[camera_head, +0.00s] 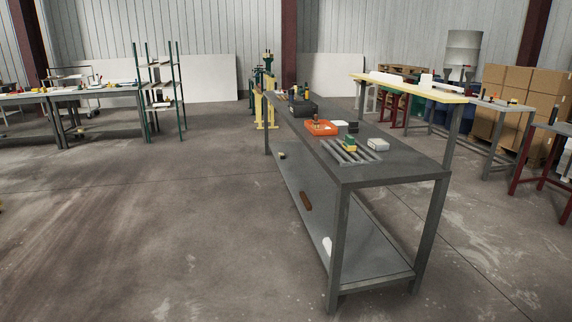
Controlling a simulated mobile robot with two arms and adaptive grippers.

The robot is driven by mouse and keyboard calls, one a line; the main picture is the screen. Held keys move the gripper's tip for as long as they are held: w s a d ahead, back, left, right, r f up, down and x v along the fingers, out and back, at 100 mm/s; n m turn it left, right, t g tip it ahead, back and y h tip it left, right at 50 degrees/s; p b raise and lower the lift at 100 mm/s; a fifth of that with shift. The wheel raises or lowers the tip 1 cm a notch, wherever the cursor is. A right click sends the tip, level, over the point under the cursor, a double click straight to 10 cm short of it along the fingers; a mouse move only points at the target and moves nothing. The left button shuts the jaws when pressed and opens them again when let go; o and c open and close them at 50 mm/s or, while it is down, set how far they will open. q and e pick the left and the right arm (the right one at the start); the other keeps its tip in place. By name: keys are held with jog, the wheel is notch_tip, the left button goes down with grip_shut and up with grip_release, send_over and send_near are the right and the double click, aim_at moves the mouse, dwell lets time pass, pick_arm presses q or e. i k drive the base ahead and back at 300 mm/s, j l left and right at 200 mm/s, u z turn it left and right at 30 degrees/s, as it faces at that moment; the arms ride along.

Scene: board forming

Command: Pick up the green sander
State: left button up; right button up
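A small green object with a yellowish part, which looks like the green sander (349,146), sits on the near part of the long grey workbench (392,168). It rests on or beside a ribbed grey grate (357,157) on the bench top; the exact contact is too small to tell. Neither of my grippers is in view.
An orange tray (321,128), a pale box (378,145) and a black case (302,108) share the bench top. The bench has a lower shelf (360,262) with a few small things. Open concrete floor (150,230) lies left of the bench. Cardboard boxes (520,95) stand at right.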

aim_at(348, 145)
jog(key=i+l+z, duration=0.2)
jog(key=i+z, duration=0.2)
jog(key=i, duration=0.2)
jog(key=i+z, duration=0.35)
jog(key=i, duration=0.3)
jog(key=i+j+z, duration=0.1)
jog(key=i+z, duration=0.3)
jog(key=i, duration=0.25)
